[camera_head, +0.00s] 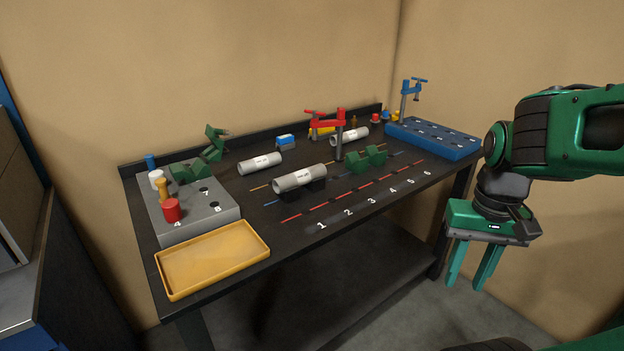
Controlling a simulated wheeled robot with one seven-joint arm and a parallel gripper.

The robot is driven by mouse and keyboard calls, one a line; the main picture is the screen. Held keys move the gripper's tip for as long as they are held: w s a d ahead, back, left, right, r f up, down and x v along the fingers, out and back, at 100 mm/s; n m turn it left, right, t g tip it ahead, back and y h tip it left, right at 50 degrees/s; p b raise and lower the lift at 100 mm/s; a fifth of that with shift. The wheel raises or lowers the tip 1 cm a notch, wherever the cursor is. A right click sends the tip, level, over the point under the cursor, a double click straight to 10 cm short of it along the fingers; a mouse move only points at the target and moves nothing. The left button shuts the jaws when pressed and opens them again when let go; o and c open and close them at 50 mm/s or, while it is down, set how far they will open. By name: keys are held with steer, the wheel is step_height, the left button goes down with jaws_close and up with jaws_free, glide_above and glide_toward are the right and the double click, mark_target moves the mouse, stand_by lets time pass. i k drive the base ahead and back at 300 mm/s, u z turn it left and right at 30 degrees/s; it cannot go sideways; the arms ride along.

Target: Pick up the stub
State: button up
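No label readable here marks the stub, so I cannot tell which piece it is. My gripper (464,286) hangs at the right, off the bench's right front side, fingers pointing down. It is open and empty, apart from every cylinder.
A yellow tray (212,260) and grey block (192,220) with coloured pegs occupy the left. The red clamp (327,118), green V-block (367,160), blue holed block (432,138) and blue-handled clamp (412,88) stand rightward. The numbered front strip is clear.

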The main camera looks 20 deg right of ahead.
mark_target(282, 185)
steer(key=z, duration=0.05)
steer(key=i, duration=1)
steer(key=u, duration=0.05)
